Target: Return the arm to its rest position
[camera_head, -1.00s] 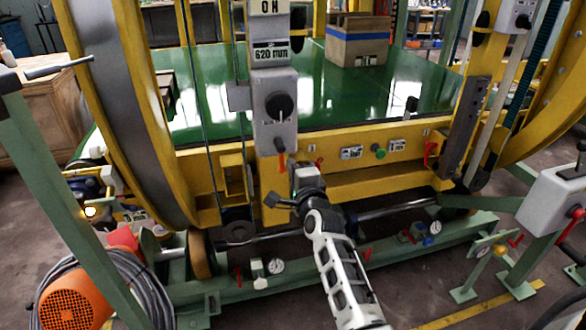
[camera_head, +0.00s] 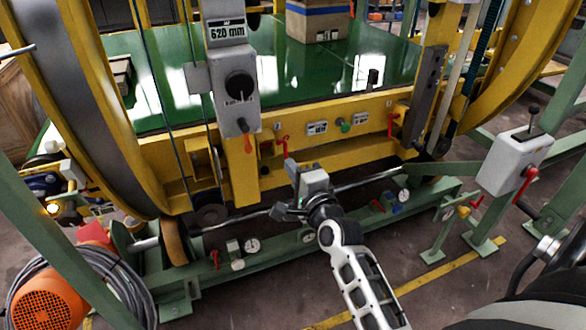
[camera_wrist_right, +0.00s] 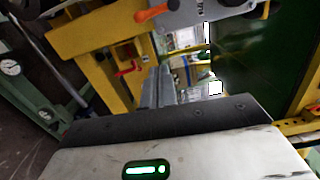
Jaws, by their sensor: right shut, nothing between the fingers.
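My right arm comes up from the bottom in the head view, and its right gripper (camera_head: 294,172) is in front of the yellow lower beam of the ring machine (camera_head: 345,157). It is to the right of and below the grey control box (camera_head: 238,88) with its black knob and orange lever (camera_head: 247,143). In the right wrist view the gripper's fingers (camera_wrist_right: 158,85) are together with nothing between them. They point toward the yellow frame and the grey box. My left gripper is not in view.
A red lever (camera_head: 285,148) is close behind the gripper. Green and grey buttons (camera_head: 345,125) sit on the beam. A green base rail with gauges (camera_head: 252,245) runs below. A grey lever box (camera_head: 513,160) stands at the right. A cardboard box (camera_head: 318,22) is on the green platform.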

